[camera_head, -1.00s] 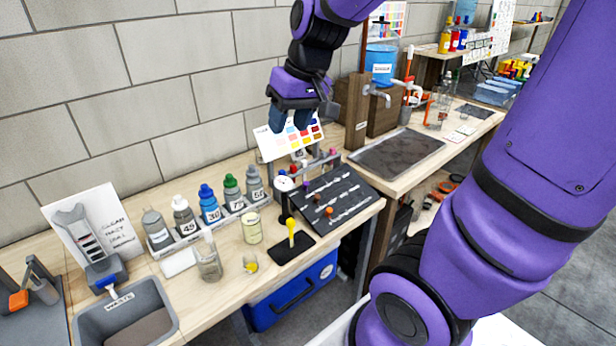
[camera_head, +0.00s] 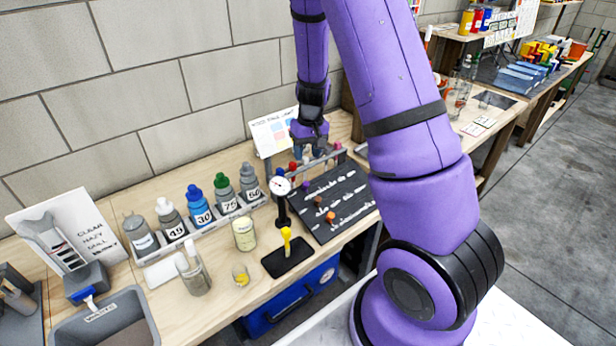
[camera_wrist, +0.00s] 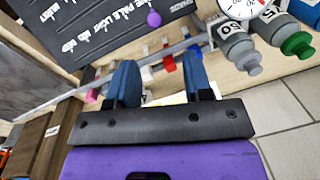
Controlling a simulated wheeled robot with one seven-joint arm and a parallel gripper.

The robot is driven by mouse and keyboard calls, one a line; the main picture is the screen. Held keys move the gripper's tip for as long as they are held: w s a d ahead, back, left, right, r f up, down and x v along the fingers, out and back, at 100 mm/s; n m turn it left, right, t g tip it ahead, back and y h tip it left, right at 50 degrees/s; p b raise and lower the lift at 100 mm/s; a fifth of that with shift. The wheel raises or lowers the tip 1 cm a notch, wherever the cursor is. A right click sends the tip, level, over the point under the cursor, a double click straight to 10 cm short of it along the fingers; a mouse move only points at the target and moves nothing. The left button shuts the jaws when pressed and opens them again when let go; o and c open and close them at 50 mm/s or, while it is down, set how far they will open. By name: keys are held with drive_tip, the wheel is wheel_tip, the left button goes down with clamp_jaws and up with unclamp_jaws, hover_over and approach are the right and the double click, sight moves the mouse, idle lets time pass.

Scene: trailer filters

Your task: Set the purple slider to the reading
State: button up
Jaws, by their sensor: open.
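The purple slider knob (camera_head: 306,185) sits at the upper left of a dark slanted board (camera_head: 345,190) with white markings. It also shows at the top of the wrist view (camera_wrist: 154,19). A round white dial gauge (camera_head: 281,186) stands on a black post left of the board; its rim shows in the wrist view (camera_wrist: 252,10), but I cannot read its value. My gripper (camera_head: 301,150) hangs behind the board's far edge. In the wrist view its blue fingers (camera_wrist: 160,76) are apart, with nothing held, short of the purple knob.
A grey rail with coloured pieces (camera_wrist: 165,62) runs between my fingers and the board. Orange knobs (camera_head: 330,216) sit lower on the board. Labelled bottles (camera_head: 200,206) stand in a row to the left. A yellow-handled item on a black pad (camera_head: 288,258) is in front.

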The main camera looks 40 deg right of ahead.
sight(306, 182)
drive_tip(key=f, duration=1.1)
drive_tip(key=shift+w+a+f, duration=0.1)
drive_tip(key=shift+w+f, duration=0.15)
drive_tip(key=shift+f, duration=0.1)
clamp_jaws()
